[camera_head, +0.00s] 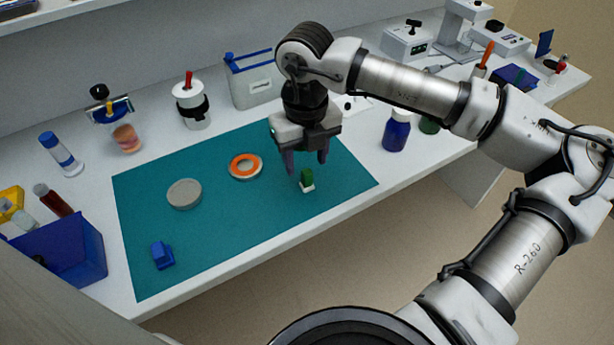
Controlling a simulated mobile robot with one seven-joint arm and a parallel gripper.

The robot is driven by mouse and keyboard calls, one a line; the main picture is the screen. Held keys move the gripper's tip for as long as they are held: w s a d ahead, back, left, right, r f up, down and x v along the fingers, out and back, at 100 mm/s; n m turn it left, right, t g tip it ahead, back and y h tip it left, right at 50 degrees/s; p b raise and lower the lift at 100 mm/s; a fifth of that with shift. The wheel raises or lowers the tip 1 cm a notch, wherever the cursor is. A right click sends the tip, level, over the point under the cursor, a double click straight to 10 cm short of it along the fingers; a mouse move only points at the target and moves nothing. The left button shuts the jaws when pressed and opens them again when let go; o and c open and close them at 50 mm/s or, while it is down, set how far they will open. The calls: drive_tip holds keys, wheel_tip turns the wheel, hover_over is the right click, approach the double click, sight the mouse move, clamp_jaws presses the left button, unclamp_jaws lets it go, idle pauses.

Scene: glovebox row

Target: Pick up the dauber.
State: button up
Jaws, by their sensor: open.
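A small piece with a green top and a white base, which looks like the dauber (307,181), stands on the teal mat (235,218) near its right part. My gripper (307,164) points down just above it, with its two fingers spread apart and nothing seen between them. The fingertips look close to the green top. I cannot tell from this one view whether they are level with it or touch it.
On the mat lie an orange-and-white ring (245,167), a grey disc (184,194) and a small blue block (161,255). A blue bottle (396,131) stands right of the mat. A blue bin (65,249) stands at left. The mat's front middle is clear.

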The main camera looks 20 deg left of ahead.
sight(307, 171)
drive_tip(key=shift+d+f+p, duration=0.1)
drive_tip(key=shift+f+p, duration=0.8)
drive_tip(key=shift+f, duration=1.75)
clamp_jaws()
drive_tip(key=shift+r+b, duration=1)
drive_tip(key=shift+r, duration=4.05)
